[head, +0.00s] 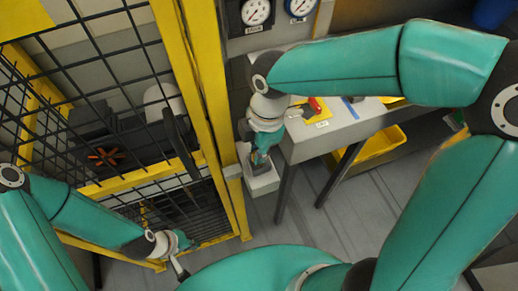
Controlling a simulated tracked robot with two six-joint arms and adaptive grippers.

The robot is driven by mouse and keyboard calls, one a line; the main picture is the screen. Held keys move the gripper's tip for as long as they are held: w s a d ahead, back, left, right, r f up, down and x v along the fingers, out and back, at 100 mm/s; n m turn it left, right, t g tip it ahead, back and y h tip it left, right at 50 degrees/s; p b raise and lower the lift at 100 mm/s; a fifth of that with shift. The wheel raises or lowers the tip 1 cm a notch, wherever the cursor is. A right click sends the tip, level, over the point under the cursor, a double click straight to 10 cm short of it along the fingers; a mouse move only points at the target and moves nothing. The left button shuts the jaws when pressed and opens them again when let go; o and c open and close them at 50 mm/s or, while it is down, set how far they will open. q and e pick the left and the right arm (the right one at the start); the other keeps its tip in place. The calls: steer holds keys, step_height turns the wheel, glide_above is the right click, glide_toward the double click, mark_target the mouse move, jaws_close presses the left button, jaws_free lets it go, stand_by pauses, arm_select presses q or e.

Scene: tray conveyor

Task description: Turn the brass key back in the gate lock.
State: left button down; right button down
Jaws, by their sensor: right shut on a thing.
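The gate lock is a pale grey box (263,181) beside the yellow gate post, left of the table. My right gripper (261,158) points down at the top of this box and is shut on the brass key. The key itself is hidden by the fingers, so its angle cannot be told. My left gripper (183,245) hangs low at the bottom left, in front of the mesh gate (120,188) and apart from the lock. Its fingers are too small and dark to tell open from shut.
A yellow post (207,90) stands left of the lock. A table (345,125) with a red-handled item (315,105) is to its right, with a yellow bin (380,148) below. Gauges (256,11) hang behind. An orange handwheel (103,156) shows behind the mesh.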

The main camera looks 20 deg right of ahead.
steer(key=shift+n, duration=1.1)
steer(key=c, duration=1.2)
jaws_free()
steer(key=r, duration=0.4)
steer(key=d+r, duration=0.1)
steer(key=r, duration=0.6)
steer(key=shift+w+d+r, duration=0.15)
steer(key=shift+w+r, duration=0.1)
steer(key=shift+r, duration=0.15)
